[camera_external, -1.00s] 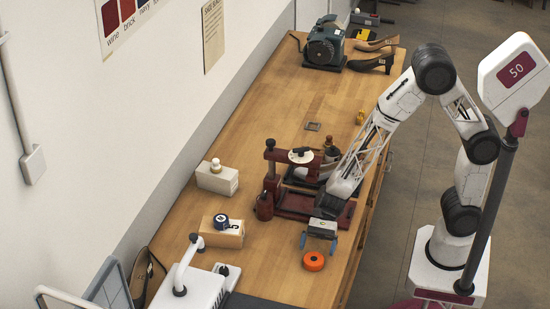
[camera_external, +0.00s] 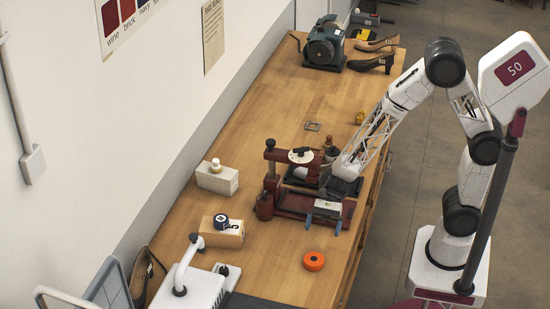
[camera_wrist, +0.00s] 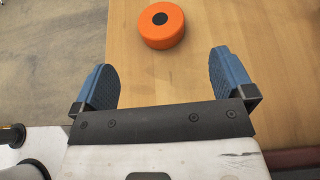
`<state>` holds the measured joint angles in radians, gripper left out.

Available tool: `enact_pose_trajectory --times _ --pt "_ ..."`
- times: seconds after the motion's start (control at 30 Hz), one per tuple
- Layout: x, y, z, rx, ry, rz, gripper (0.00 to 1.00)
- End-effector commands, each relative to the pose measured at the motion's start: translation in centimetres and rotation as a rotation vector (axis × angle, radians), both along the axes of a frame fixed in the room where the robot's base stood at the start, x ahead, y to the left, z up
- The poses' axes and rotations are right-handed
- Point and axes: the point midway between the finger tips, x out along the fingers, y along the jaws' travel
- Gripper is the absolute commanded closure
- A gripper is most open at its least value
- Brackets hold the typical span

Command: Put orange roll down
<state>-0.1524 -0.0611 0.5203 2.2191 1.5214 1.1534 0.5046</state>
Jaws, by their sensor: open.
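The orange roll (camera_external: 314,261) lies flat on the wooden workbench (camera_external: 283,265), near its right edge. It also shows in the wrist view (camera_wrist: 162,27), beyond my fingertips and apart from them. My gripper (camera_external: 324,223) is open and empty, with its blue fingers spread. It is a short way behind the roll, in front of the dark red machine.
The dark red machine (camera_external: 264,206) stands close behind my gripper. A box (camera_external: 222,232) with a dark blue roll (camera_external: 221,221) on it is to the left. A white machine (camera_external: 190,289) stands front left. The bench is clear around the orange roll.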

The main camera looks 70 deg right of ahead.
Motion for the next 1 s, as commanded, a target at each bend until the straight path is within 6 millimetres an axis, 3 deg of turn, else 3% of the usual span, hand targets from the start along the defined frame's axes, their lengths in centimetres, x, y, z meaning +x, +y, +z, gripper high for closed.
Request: enact_pose_trajectory --times 0.73,1.0 --pt "-0.1 0.0 0.1 -0.002 -0.004 0.004 0.00" --pt "-1.5 -1.1 2.2 -0.054 -0.096 0.092 0.00"
